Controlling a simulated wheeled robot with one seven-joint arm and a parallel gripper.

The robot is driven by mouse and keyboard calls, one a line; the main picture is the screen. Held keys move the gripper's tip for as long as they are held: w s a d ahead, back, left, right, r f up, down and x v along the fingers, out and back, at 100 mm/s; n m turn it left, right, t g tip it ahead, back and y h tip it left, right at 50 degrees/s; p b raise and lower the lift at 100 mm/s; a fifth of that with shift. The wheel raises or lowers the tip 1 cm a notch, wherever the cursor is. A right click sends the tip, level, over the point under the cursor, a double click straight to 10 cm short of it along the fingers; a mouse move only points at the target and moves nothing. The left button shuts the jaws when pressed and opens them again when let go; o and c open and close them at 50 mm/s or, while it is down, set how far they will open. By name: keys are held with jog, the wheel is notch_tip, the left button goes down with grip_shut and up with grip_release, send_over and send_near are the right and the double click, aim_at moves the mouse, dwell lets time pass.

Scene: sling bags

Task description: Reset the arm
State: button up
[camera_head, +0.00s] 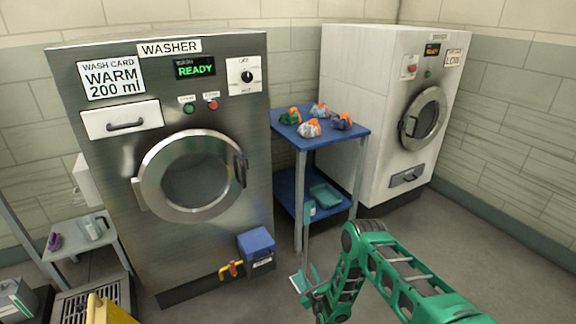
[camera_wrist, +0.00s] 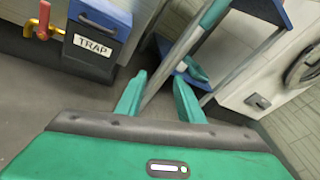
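My gripper (camera_wrist: 159,78) shows in the wrist view with its two green fingers apart. A grey pole with a teal upper part (camera_wrist: 212,14) crosses the view slantwise and passes by the fingertips. I cannot tell how far beyond them it stands, and no grip on it shows. In the head view my green arm reaches in from the lower right. Its far end is low over the floor, in front of the blue table (camera_head: 350,136). The fingers are too small there to make out clearly.
A steel washer (camera_head: 120,180) with a READY display stands left. A blue trap box (camera_head: 257,243) with a red and yellow valve (camera_head: 231,269) sits low at its front. Several small bags (camera_head: 311,128) lie on the table. A white machine (camera_head: 370,90) stands right. Floor at right is clear.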

jog(key=w+d+r+n+g, duration=0.2)
jog(key=w+d+r+n, duration=0.25)
jog(key=r, duration=0.45)
jog(key=w+d+r+n+g, duration=0.1)
jog(key=w+d+r+n, duration=0.35)
jog(key=r, duration=0.45)
jog(key=s+d+r+n+g+h, duration=0.2)
jog(key=s+d+r+n, duration=0.15)
jog(key=d+r, duration=0.55)
jog(key=s+d+r+n+g+h, duration=0.25)
jog(key=s+d+r, duration=0.35)
jog(key=r, duration=0.5)
jog(key=s+d+r+n+g, duration=0.2)
jog(key=s+d+r, duration=0.4)
jog(key=s, duration=0.4)
jog(key=s+d+r+n+g, duration=0.1)
jog(key=s+d+r+g, duration=0.1)
jog(key=s+d+r, duration=0.65)
jog(key=s+a+r+n+g, duration=0.2)
jog(key=s+a, duration=0.1)
jog(key=s, duration=1.3)
jog(key=s+a+r+n+g+y, duration=0.1)
jog(key=s+a+n+g, duration=0.1)
jog(key=s, duration=1.3)
jog(key=shift+s+a+r, duration=0.35)
jog(key=shift+a+r, duration=0.05)
jog(key=shift+a, duration=0.3)
